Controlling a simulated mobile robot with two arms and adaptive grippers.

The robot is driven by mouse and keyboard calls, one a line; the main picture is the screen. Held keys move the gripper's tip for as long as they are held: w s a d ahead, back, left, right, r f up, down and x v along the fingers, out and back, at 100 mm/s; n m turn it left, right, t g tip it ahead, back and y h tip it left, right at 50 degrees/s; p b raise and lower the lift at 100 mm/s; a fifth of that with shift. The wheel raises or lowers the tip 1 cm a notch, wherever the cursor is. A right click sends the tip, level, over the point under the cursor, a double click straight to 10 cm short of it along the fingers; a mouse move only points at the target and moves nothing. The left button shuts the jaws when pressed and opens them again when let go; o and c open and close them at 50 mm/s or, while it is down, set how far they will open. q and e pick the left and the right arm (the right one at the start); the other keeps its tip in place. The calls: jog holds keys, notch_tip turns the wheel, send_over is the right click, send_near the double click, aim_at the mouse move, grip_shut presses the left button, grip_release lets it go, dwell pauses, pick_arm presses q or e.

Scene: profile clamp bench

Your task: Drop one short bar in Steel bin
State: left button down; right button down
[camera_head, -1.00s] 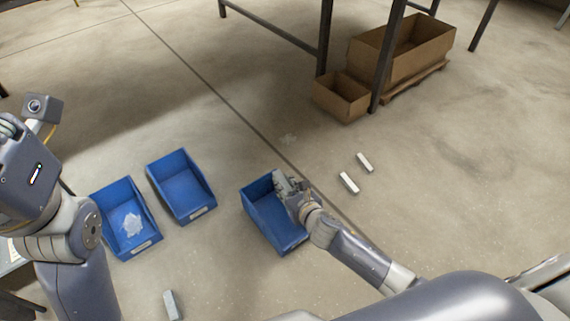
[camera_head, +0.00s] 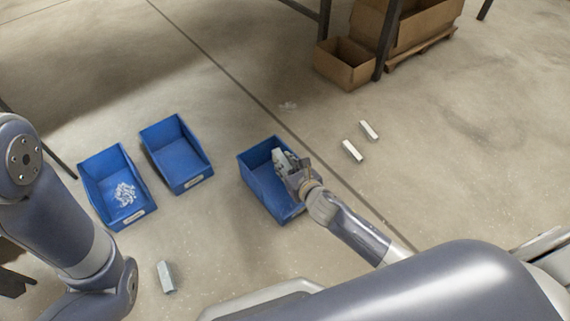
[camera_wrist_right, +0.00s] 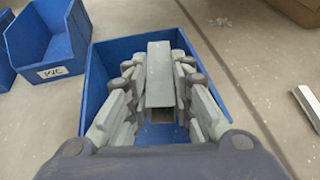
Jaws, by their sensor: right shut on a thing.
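My right gripper (camera_head: 284,164) is over the rightmost blue bin (camera_head: 251,179), its fingers pointing into the bin's opening. In the right wrist view the gripper (camera_wrist_right: 159,82) is shut on a short grey bar (camera_wrist_right: 159,72), with the bin's blue walls (camera_wrist_right: 97,80) around it. How far the bar is above the bin floor I cannot tell. This bin's label is hidden, so I cannot read whether it says Steel. Other short bars lie on the floor: two to the right (camera_head: 352,151) (camera_head: 369,130) and one at the lower left (camera_head: 166,277). My left gripper is out of view.
A middle blue bin (camera_head: 199,181) looks empty; its label seems to read PVC in the wrist view (camera_wrist_right: 58,71). The left blue bin (camera_head: 93,193) holds small white pieces. Cardboard boxes (camera_head: 345,70) stand by a dark table leg at the back.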

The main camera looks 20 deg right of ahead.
jog(key=c, duration=1.3)
grip_release()
jog(key=v, duration=1.2)
